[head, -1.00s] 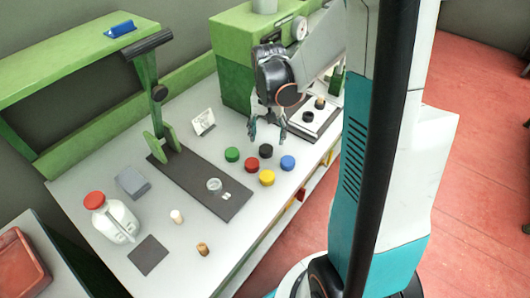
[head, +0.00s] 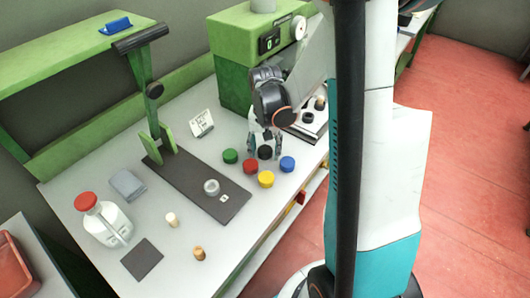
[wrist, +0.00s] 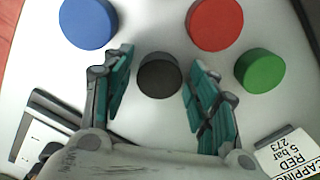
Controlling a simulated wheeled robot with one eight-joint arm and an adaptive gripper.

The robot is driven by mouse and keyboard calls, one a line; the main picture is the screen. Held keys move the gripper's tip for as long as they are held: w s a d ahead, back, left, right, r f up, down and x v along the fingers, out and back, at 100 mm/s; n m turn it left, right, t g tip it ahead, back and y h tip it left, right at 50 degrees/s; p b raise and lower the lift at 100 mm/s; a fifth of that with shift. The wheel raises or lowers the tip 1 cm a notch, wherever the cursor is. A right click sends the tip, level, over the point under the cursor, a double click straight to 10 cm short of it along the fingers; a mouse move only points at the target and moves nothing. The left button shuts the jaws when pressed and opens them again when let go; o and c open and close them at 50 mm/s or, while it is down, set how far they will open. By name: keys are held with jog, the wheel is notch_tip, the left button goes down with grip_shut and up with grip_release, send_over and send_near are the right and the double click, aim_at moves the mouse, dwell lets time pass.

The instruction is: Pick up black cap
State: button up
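The black cap (head: 265,152) lies on the light worktop among several coloured caps. My gripper (head: 264,150) is low over it, with its fingers to either side in the head view. In the wrist view the black cap (wrist: 159,75) sits between the two open teal fingers of my gripper (wrist: 160,72). A gap shows between the cap and each finger, so neither seems to touch it. How high the fingertips are above the worktop is hard to tell.
Close by stand a red cap (head: 249,166), a blue cap (head: 287,164), a green cap (head: 230,156) and a yellow cap (head: 266,179). A label card (head: 201,124) stands left of them. A green machine (head: 238,70) rises behind. A dark board (head: 228,207) lies at left.

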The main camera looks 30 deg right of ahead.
jog(key=c, duration=0.4)
jog(key=shift+r, duration=0.1)
